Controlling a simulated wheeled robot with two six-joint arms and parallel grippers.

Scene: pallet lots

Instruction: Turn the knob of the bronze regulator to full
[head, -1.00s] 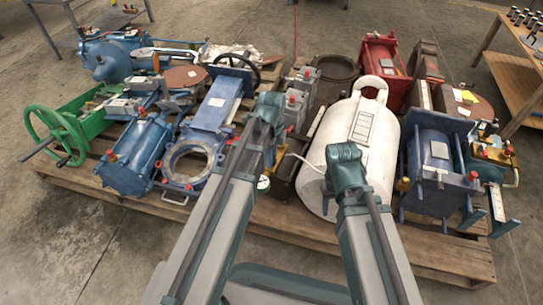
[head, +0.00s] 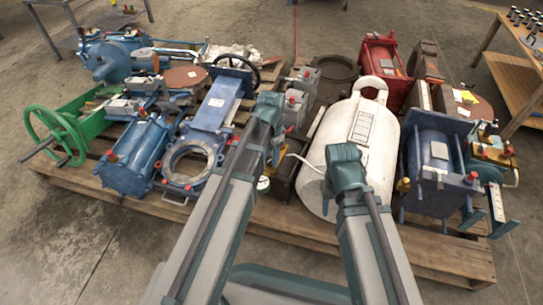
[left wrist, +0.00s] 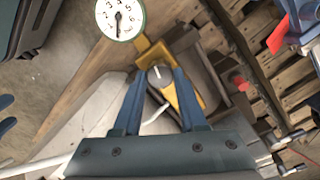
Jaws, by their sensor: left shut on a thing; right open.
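The bronze regulator (left wrist: 150,52) shows in the left wrist view as a yellow-bronze body beside a round white gauge (left wrist: 120,17) with a green rim. The gauge also shows in the head view (head: 263,184), beside my left arm. My left gripper (left wrist: 160,74) has its two blue fingers on either side of the regulator's small grey knob (left wrist: 156,76), which bears a white mark. The gripper is shut on the knob, and the fingers partly hide it.
A white tank (head: 350,150) stands close to the right of my left arm. A blue flanged valve (head: 187,165) lies to its left. A thin pale rod (left wrist: 155,113) crosses between my fingers. Other machinery crowds the wooden pallet (head: 440,262).

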